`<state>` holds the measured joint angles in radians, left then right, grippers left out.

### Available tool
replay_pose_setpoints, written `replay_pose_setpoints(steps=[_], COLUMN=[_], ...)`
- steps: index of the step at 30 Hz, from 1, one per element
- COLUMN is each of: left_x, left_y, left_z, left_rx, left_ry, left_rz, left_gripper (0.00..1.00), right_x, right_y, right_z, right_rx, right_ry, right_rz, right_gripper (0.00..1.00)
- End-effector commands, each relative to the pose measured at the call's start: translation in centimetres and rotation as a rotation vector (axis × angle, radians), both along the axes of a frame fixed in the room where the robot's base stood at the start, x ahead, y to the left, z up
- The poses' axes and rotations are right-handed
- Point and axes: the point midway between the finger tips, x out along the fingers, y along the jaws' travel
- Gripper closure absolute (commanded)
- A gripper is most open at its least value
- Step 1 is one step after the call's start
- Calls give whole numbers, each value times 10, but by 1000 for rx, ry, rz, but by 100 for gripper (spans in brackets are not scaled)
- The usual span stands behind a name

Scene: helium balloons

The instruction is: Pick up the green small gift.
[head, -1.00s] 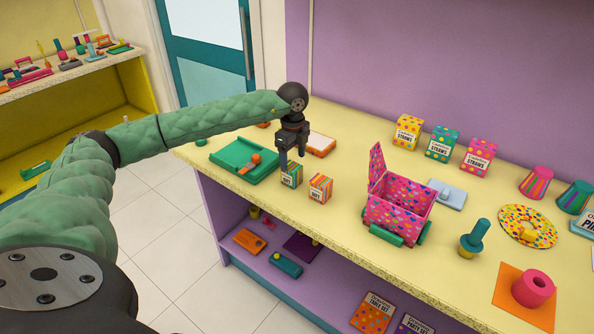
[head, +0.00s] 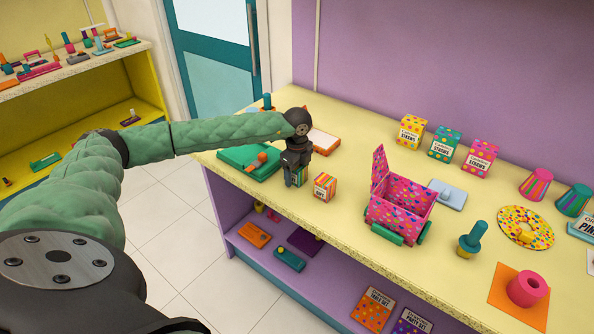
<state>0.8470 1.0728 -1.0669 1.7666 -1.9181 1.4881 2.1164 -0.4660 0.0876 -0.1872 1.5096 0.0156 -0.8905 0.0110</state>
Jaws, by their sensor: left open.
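The green small gift (head: 300,176) is a little striped box with green on the counter, mostly hidden behind my left gripper. My left gripper (head: 294,180) points down at it, with its fingers low at the box. The fingers are open; whether they touch the box I cannot tell. A similar small orange striped box (head: 324,187) stands just to the right, clear of the fingers. My right gripper is not in view.
On the yellow counter (head: 345,220), a green tray (head: 238,158) lies left of the gripper and an orange-edged white pad (head: 324,140) behind it. A pink patterned open box (head: 398,213) stands to the right. Three straw boxes (head: 444,143) line the back.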

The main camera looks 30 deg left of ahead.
Motion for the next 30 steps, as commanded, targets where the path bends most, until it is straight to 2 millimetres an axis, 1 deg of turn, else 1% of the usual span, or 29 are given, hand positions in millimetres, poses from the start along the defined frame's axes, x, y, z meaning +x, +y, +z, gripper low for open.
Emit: replay_pose_setpoints(steps=[4, 10, 11, 12, 14, 15, 19, 30], left_x=[0, 0, 0, 0, 0, 0, 0, 1], left_y=[0, 0, 0, 0, 0, 0, -1, 0], left_z=[-5, -6, -6, -6, -6, -5, -5, -1], left_rx=[-1, -1, -1, -1, -1, -1, -1, 0], left_ry=[0, -1, -1, -1, -1, -1, -1, -2], left_rz=[-1, -1, -1, -1, -1, -1, -1, -1], left_gripper=[29, 29, 31, 39, 51, 59, 84, 84], right_x=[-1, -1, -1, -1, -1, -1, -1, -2], right_y=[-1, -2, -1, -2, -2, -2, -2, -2], right_z=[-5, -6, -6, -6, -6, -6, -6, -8], right_rx=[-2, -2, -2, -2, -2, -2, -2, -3], right_ry=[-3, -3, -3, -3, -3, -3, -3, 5], right_rz=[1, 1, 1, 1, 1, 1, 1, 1], right_gripper=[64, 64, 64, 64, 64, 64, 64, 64])
